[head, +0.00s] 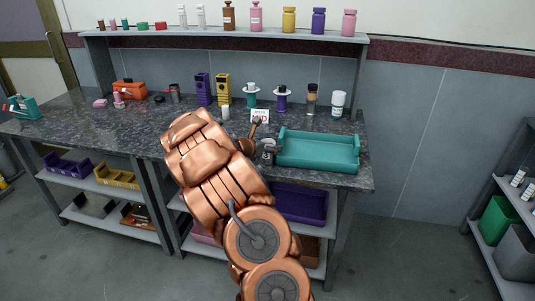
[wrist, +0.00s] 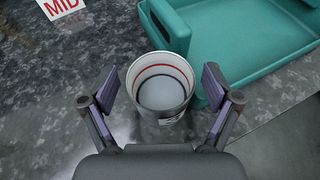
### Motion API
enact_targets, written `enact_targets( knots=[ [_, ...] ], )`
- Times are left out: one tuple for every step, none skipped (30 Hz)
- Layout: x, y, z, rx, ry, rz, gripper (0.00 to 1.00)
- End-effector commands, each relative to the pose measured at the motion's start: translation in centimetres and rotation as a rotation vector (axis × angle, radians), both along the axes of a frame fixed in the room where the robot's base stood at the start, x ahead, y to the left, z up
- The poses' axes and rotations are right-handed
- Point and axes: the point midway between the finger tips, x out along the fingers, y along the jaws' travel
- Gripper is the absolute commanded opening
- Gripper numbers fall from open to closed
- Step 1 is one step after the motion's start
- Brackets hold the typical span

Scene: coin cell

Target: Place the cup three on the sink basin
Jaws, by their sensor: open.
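A white cup (wrist: 163,88) with red and dark rings inside stands upright on the dark speckled counter in the wrist view, seen from above. Its mouth lies between the two fingers of my gripper (wrist: 163,92), with gaps on both sides. My gripper is open and empty. In the head view my gripper (head: 267,151) is low over the counter, just left of the teal tray; the cup there is hard to make out. I cannot tell whether this is cup three. No sink basin can be identified with certainty.
The teal tray (head: 284,155) is close to the cup's right; its wall (wrist: 188,60) nearly touches it. A MID sign (head: 259,116) stands behind. Bottles and stands line the counter's back. A shelf (head: 230,35) holds several bottles. The counter's left-middle (head: 125,125) is mostly clear.

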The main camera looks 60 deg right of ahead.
Motion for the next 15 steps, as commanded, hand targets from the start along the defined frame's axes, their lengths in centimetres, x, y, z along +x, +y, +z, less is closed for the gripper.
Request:
enact_targets(
  knots=[
    [0.00,0.00,0.01,0.000,0.000,0.000,0.89],
    [-0.01,0.00,0.00,0.000,0.000,0.000,0.89],
    [-0.02,0.01,-0.01,0.000,0.000,0.000,0.89],
    [-0.02,0.01,-0.01,0.000,0.000,0.000,0.89],
    [-0.03,0.02,-0.01,0.000,0.000,0.000,0.87],
    [-0.03,0.01,-0.01,0.000,0.000,-0.001,0.82],
    [-0.03,0.02,-0.01,0.000,0.000,-0.001,0.79],
    [-0.04,0.02,-0.01,0.000,0.000,-0.001,0.76],
    [-0.03,0.03,-0.02,0.000,0.000,-0.001,0.72],
    [-0.03,0.03,-0.02,0.000,0.000,-0.001,0.69],
    [-0.04,0.03,-0.02,0.001,0.000,-0.001,0.66],
    [-0.03,0.03,-0.03,0.001,0.000,-0.001,0.62],
    [-0.03,0.03,-0.03,0.001,0.000,0.000,0.59],
    [-0.02,0.04,-0.03,0.001,0.000,0.000,0.55],
    [-0.03,0.04,-0.03,0.001,0.000,-0.001,0.51]
  ],
)
